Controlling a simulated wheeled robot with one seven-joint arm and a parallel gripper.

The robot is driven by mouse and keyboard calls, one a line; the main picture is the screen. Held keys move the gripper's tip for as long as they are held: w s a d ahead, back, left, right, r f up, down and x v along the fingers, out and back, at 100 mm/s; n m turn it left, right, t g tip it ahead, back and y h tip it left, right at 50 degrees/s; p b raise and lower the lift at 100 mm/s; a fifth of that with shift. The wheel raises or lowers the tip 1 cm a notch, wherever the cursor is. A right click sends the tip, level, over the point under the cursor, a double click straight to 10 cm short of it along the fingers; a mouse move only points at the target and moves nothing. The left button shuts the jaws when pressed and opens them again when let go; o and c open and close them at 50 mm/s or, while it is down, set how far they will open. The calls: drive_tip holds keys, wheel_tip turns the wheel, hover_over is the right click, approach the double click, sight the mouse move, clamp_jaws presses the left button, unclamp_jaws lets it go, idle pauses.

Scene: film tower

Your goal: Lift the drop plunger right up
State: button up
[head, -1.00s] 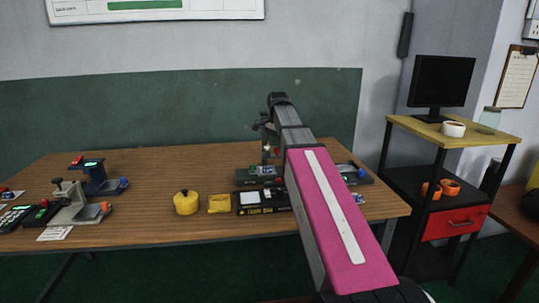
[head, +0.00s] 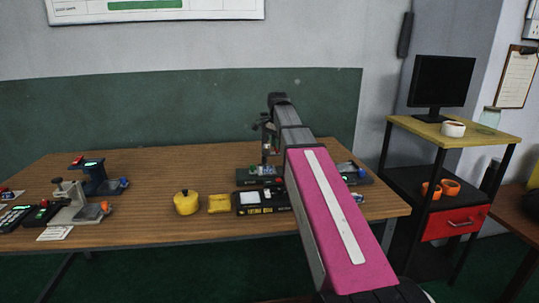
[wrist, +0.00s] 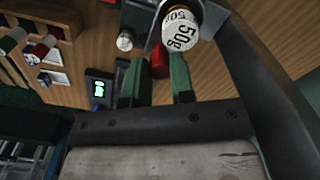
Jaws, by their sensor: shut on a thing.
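In the wrist view, the two green fingers of my gripper (wrist: 158,82) are either side of a red cylindrical knob (wrist: 160,60), which I take to be the drop plunger's. They are shut on it. A white-and-brass weight marked 50g (wrist: 181,30) is just beyond the fingers and hides part of what lies behind. In the head view, my gripper (head: 266,155) is over the back middle of the wooden table (head: 150,170), at a dark device (head: 262,180). My arm hides much of this device, and the knob cannot be made out there.
A yellow pot (head: 186,203), a yellow block-like item (head: 219,204) and a black box with a pale panel (head: 262,201) stand along the front. Grey and blue clamp-like devices (head: 80,205) are at the left. The table's back left is clear.

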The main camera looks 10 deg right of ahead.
wheel_tip(320, 180, up, 10)
drive_tip(key=shift+f, duration=0.25)
drive_tip(key=o, duration=0.7)
drive_tip(key=shift+r, duration=0.1)
idle(0.7)
drive_tip(key=shift+r, duration=0.1)
drive_tip(key=shift+r, duration=2.4)
